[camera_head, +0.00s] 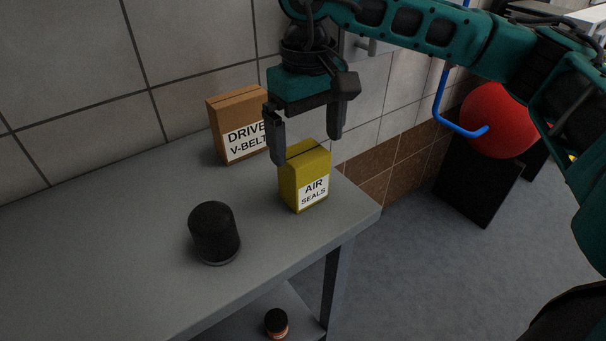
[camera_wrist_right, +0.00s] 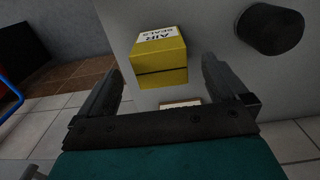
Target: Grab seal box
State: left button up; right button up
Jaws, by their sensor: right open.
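The yellow seal box (camera_head: 304,176), labelled "AIR SEALS", stands upright on the grey table near its right end. It also shows in the right wrist view (camera_wrist_right: 161,58), between and beyond the fingers. My right gripper (camera_head: 307,150) is open, pointing down just above and behind the box. Its left finger reaches down beside the box's upper left edge in the head view; I cannot tell whether it touches. Nothing is between the fingertips in the right wrist view (camera_wrist_right: 157,75) except the box farther out. My left gripper is not in view.
A brown "DRIVE V-BELT" box (camera_head: 236,122) stands behind and left of the seal box, near the tiled wall. A dark cylinder (camera_head: 214,232) stands in front on the table (camera_head: 110,250). A small dark jar (camera_head: 276,322) is on the lower shelf. The table's left part is clear.

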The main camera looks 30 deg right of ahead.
aim_at(307, 156)
notch_tip(307, 156, down, 3)
jog(key=shift+f, duration=0.1)
jog(key=shift+w+f, duration=0.2)
jog(key=shift+f, duration=0.65)
jog(key=shift+w+f, duration=0.15)
jog(key=shift+f, duration=0.7)
jog(key=shift+w+f, duration=0.2)
jog(key=shift+f, duration=0.65)
jog(key=c, duration=1)
jog(key=shift+c, duration=0.3)
jog(key=shift+r, duration=0.15)
